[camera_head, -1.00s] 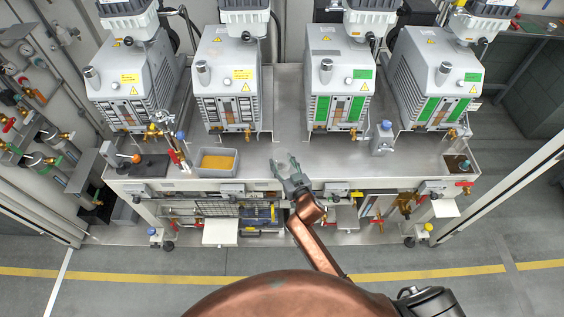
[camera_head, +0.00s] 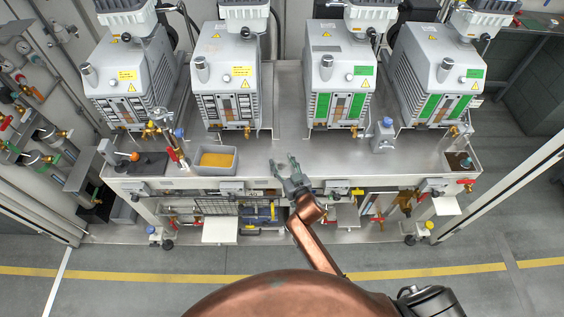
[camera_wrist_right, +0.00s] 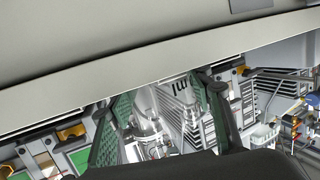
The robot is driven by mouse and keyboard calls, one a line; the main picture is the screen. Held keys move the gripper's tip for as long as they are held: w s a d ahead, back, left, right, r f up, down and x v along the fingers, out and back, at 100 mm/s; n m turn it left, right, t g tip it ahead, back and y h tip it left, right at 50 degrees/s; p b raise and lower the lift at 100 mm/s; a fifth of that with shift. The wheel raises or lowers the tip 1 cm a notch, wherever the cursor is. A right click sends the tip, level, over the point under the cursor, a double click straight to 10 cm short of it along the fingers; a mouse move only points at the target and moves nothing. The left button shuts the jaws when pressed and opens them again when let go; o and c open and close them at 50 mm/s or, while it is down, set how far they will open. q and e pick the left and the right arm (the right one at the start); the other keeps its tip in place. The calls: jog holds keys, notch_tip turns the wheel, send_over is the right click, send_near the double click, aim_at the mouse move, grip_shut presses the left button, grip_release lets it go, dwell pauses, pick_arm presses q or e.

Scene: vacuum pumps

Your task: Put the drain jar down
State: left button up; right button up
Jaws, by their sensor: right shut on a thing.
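The drain jar (camera_wrist_right: 148,122) is a clear glass vessel between the green finger pads of my right gripper (camera_wrist_right: 162,110) in the right wrist view. The fingers stand apart with the jar between them, and its lower part is hidden behind the dark gripper body. In the head view my right gripper (camera_head: 283,164) is over the front middle of the steel bench (camera_head: 330,170). The jar is too clear and small to make out there, and I cannot tell whether it touches the bench top. My left gripper is not in view.
Several grey vacuum pumps (camera_head: 341,72) stand along the back of the bench. A grey tray of yellow material (camera_head: 217,161) is left of my right gripper. A blue-capped container (camera_head: 383,136) stands to the right. The bench top between it and my gripper is clear.

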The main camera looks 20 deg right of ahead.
jog(key=shift+f, duration=0.15)
jog(key=o, duration=1.5)
jog(key=shift+o, duration=0.2)
jog(key=v, duration=1.2)
grip_shut()
dwell(0.9)
